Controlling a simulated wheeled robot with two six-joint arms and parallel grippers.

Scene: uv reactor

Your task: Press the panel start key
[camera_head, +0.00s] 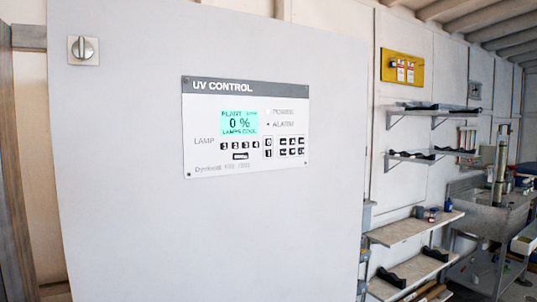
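The UV control panel (246,127) is a white plate with a dark header on the front of a large pale grey cabinet (200,225). A framed pair of keys (268,147) and a block of several small keys (292,146) lie to the right. The key labels are too small to tell which is start. Neither of my grippers shows.
A rotary knob (83,50) is at the cabinet's upper left. To the right are wall shelves (433,112), a yellow board (402,68), lower shelves (413,229) and a metal sink (485,215). The cabinet front around the panel is clear.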

